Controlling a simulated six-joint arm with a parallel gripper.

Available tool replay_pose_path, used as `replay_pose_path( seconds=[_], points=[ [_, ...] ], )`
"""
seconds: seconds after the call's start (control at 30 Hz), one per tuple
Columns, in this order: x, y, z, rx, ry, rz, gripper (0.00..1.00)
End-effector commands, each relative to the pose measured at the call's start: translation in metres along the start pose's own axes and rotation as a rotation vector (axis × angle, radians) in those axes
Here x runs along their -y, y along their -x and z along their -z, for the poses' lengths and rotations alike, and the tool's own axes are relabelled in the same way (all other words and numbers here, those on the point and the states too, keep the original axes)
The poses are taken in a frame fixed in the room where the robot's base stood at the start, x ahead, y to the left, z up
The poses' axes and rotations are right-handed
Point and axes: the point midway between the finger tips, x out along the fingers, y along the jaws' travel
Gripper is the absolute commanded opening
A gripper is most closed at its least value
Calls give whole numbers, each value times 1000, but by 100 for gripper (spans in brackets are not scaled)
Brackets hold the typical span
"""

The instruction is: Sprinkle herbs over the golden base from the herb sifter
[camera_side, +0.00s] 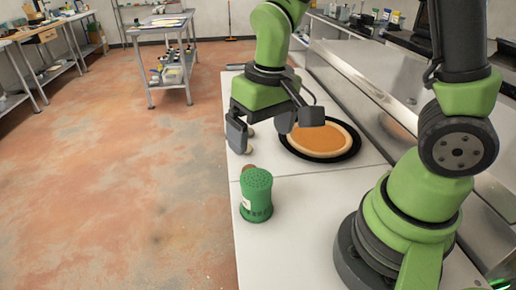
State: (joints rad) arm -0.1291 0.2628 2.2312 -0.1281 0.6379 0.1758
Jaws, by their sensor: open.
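The herb sifter (256,198) is a green can with a perforated top and a pale label at its left side. It stands upright on the white counter near the left edge. The golden base (318,138) is a round, flat base with an orange-gold top and a paler rim. It lies on a black round pan (351,152) farther back on the counter. My gripper (262,137) is open and empty, above the counter between the sifter and the base. It is apart from the sifter and hides the left edge of the pan.
A small brown item (249,168) lies just behind the sifter, and pale round items (249,142) sit partly behind my gripper. A steel ledge (365,75) runs along the counter's right side. The counter (312,205) is clear right of the sifter.

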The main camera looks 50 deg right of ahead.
Motion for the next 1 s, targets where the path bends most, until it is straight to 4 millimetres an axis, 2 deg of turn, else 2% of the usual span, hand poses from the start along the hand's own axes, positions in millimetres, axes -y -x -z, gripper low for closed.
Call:
replay_pose_path(
  seconds=[0.03, 0.1, 0.37, 0.8, 1.0],
  points=[
    [1, -14, 0, 33, 12, -18, 93],
    [2, -26, 1, 59, 21, -34, 93],
    [2, -50, 0, 90, 35, -53, 93],
    [-2, -120, -7, 91, 34, -52, 93],
    [-2, -136, -8, 87, 34, -51, 93]
  ],
)
